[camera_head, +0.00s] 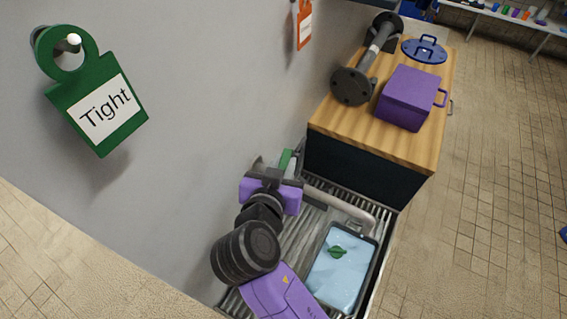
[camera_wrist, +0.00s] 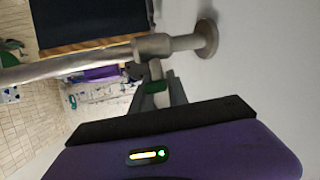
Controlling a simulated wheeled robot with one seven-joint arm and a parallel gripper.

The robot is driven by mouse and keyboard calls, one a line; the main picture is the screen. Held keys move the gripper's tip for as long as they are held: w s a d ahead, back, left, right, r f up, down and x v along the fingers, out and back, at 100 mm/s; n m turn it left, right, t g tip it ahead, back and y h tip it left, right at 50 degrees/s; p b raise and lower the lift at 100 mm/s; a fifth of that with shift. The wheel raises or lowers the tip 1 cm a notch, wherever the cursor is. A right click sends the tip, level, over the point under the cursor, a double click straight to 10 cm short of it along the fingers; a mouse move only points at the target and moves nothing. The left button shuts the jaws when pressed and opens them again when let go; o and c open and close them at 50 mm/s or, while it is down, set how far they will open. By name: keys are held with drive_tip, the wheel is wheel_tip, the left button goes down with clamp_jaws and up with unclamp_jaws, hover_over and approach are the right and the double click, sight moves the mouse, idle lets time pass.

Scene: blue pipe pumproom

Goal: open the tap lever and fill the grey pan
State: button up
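The grey pan (camera_head: 373,253) lies under the tap on the slatted drain. Its inside is pale blue like water, and a small green leaf-shaped thing (camera_head: 336,252) shows within it. The tap spout (camera_head: 345,207) reaches over the pan's upper end; I cannot make out a stream. The tap body (camera_wrist: 168,45) joins the wall in the wrist view. The green tap lever (camera_head: 286,161) is at my gripper (camera_head: 273,166), and its end (camera_wrist: 155,87) shows between the dark fingers in the wrist view. I cannot tell whether the fingers press on it.
A wooden-topped cabinet (camera_head: 335,118) stands beyond the drain, bearing a purple box (camera_head: 409,97), a blue lid (camera_head: 424,50) and a dark flanged pipe (camera_head: 368,62).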

clamp_jaws()
drive_tip(key=shift+a+f+m+h+b, duration=0.1)
drive_tip(key=shift+f+m+h+b, duration=0.15)
drive_tip(key=shift+m+h+b, duration=0.7)
drive_tip(key=shift+m+g+h+b, duration=0.4)
drive_tip(key=shift+g+b, duration=0.2)
drive_tip(key=shift+b, duration=0.5)
drive_tip(key=shift+r+m+g+h+b, duration=0.2)
drive_tip(key=shift+m+g+h+b, duration=0.15)
drive_tip(key=shift+m, duration=0.1)
drive_tip(key=o, duration=0.8)
unclamp_jaws()
